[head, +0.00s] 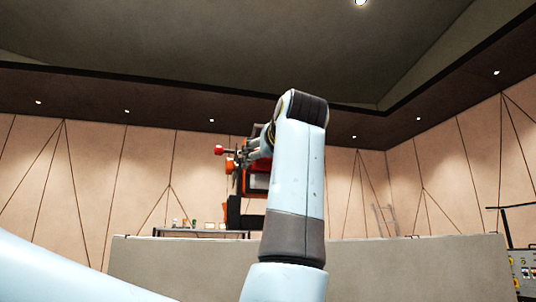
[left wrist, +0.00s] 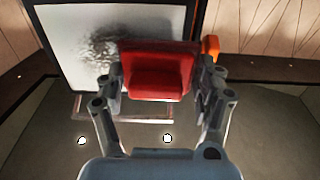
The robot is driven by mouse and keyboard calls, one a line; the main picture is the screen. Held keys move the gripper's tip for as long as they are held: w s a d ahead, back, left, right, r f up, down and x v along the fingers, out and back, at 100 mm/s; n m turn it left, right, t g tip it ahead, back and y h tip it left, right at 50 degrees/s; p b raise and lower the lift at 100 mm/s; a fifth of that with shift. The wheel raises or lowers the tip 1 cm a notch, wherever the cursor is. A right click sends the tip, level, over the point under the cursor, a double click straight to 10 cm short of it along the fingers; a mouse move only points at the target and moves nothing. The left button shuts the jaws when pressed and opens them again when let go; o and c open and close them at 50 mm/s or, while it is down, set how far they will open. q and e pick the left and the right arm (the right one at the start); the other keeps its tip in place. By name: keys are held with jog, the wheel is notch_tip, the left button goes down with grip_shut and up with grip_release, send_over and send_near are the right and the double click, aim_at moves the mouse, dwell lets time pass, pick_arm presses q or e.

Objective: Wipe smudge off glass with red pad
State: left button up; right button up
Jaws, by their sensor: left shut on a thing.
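A red pad (left wrist: 157,72) with a raised block grip is held between the fingers of my left gripper (left wrist: 160,84). The fingers are shut on its two sides. Beyond it is a pale glass panel (left wrist: 70,32) in a dark frame. A dark, speckled smudge (left wrist: 103,45) shows on the panel, left of the pad, and the pad may hide part of it. I cannot tell whether the pad touches the glass. In the head view my left gripper (head: 254,152) is small and partly hidden behind my upright arm link. My right gripper is not in view.
A low grey partition (head: 400,262) spans the head view. Behind it, a table (head: 190,233) with small items stands at left and a ladder (head: 385,220) at right. An orange piece (left wrist: 210,47) sits beside the panel. A control panel (head: 525,270) is at far right.

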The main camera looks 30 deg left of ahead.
pick_arm(q)
jog(key=shift+p+x, duration=0.3)
jog(key=shift+x, duration=0.45)
dwell(0.6)
jog(key=shift+d, duration=0.1)
jog(key=shift+w+d+p, duration=0.45)
jog(key=shift+w+d, duration=0.8)
jog(key=shift+w, duration=0.15)
jog(key=shift+w+d+p, duration=1.15)
jog(key=shift+w+d, duration=1.2)
jog(key=shift+w, duration=0.6)
jog(key=shift+s+a+b, duration=0.55)
jog(key=shift+s+a, duration=0.7)
jog(key=shift+s, duration=0.2)
jog(key=shift+s+a+b, duration=0.55)
jog(key=shift+s+a, duration=0.75)
jog(key=shift+s, duration=0.2)
